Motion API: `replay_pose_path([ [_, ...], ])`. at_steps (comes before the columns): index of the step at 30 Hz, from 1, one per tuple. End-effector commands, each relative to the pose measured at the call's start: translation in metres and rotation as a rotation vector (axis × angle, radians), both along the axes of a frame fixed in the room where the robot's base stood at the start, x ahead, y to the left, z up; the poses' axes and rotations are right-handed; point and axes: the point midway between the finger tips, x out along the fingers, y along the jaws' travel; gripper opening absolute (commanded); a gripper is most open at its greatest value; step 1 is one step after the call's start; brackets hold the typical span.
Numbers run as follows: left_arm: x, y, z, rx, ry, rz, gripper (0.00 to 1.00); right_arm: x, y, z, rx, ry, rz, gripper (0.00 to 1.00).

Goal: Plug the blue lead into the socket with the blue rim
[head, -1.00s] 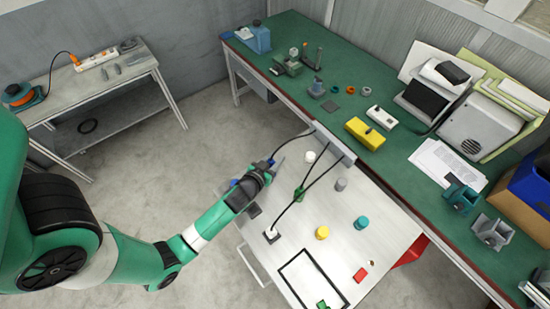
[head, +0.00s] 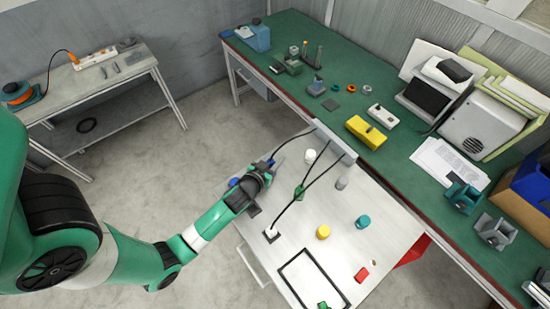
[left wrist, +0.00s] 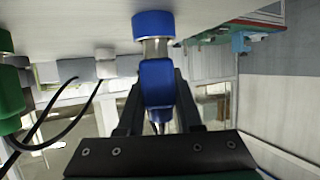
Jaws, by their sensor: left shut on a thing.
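My left gripper (left wrist: 155,92) is shut on the blue lead's plug (left wrist: 157,80), seen in the left wrist view. A bare metal section shows between the plug body and the blue rim of the socket (left wrist: 153,25), in line with it on the white surface. I cannot tell whether the metal tip is inside the socket. In the head view the left gripper (head: 260,176) is over the far left part of the white table (head: 385,245), with a bit of blue (head: 234,182) beside it. The black lead runs from the grey panel to the gripper. My right gripper is not in view.
Other black leads run to a green plug (head: 299,192) and a white one (head: 271,234). White (head: 310,156), grey (head: 342,183), yellow (head: 323,232) and teal (head: 362,222) pieces stand on the table. The grey panel (head: 335,143) borders the green workbench (head: 300,88).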

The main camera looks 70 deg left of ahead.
Motion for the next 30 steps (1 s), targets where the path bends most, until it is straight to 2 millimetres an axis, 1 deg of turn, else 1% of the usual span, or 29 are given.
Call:
replay_pose_path([
  [6,0.000,0.000,-0.005,0.000,0.000,0.000,0.00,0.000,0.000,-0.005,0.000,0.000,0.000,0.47],
  [7,0.000,0.000,-0.004,0.001,-0.001,0.000,0.40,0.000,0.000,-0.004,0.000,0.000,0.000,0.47],
  [8,0.000,0.000,-0.004,0.000,0.000,0.000,0.45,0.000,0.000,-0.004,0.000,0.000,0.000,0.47],
  [9,0.000,0.000,-0.004,0.000,0.000,0.000,0.47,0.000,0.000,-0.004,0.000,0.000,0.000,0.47],
  [19,-0.002,-0.002,-0.003,0.000,0.001,-0.001,0.47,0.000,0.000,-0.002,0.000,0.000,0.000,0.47],
  [30,-0.027,-0.022,0.010,0.001,0.002,-0.002,0.47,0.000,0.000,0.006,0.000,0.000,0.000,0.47],
])
